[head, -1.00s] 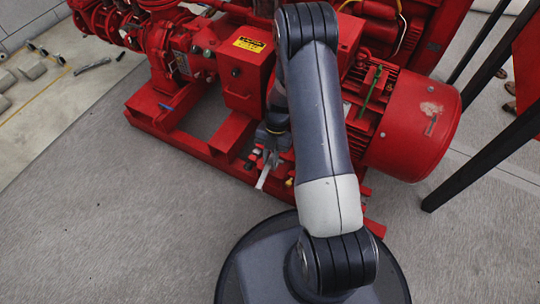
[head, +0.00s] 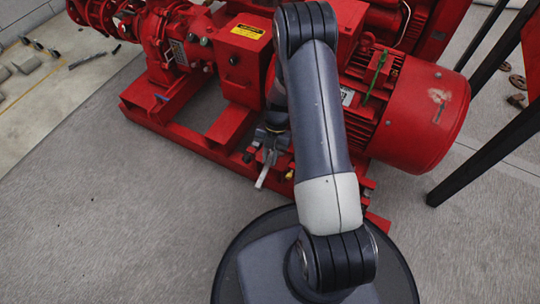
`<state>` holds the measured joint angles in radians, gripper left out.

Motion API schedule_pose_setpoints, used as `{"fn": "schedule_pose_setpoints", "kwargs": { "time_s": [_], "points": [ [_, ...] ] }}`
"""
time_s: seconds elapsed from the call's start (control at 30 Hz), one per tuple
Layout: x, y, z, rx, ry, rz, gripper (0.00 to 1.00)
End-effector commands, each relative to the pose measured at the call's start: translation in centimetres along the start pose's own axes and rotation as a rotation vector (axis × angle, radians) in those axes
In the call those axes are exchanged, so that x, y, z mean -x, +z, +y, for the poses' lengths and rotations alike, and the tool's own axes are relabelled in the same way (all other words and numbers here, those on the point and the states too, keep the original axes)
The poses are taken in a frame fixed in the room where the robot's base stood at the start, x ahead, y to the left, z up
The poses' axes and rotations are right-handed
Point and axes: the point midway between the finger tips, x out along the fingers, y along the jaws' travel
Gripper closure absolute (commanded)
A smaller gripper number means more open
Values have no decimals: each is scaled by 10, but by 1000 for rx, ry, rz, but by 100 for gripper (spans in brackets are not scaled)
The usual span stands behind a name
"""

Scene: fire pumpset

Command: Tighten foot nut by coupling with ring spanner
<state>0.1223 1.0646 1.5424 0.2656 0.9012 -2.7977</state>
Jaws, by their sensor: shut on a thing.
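My gripper (head: 270,147) is low beside the red pumpset's base frame, partly hidden behind my own arm. It is shut on the pale metal ring spanner (head: 263,173), whose visible part points down and slightly left. The spanner's ring end cannot be made out, and I cannot tell whether it touches a nut. The red coupling housing (head: 245,66) with a yellow label is just above and left of the gripper. The foot nut by the coupling cannot be made out; a small yellowish spot (head: 289,175) shows right of the spanner.
The red motor (head: 426,115) is at the right, the red pump (head: 178,45) at the left. The red base frame (head: 170,127) runs between them. Black bars (head: 480,135) stand at far right. Several loose items lie on the floor at upper left. Grey floor in front is clear.

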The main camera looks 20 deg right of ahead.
Motion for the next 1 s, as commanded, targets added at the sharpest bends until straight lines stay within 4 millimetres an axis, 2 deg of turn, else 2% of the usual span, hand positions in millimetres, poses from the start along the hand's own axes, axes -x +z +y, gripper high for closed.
{"fn": "schedule_pose_setpoints", "kwargs": {
  "time_s": [0.47,1.0],
  "points": [
    [0,0,0,0,0,0,100],
    [-12,5,0,0,0,0,100]
  ]
}}
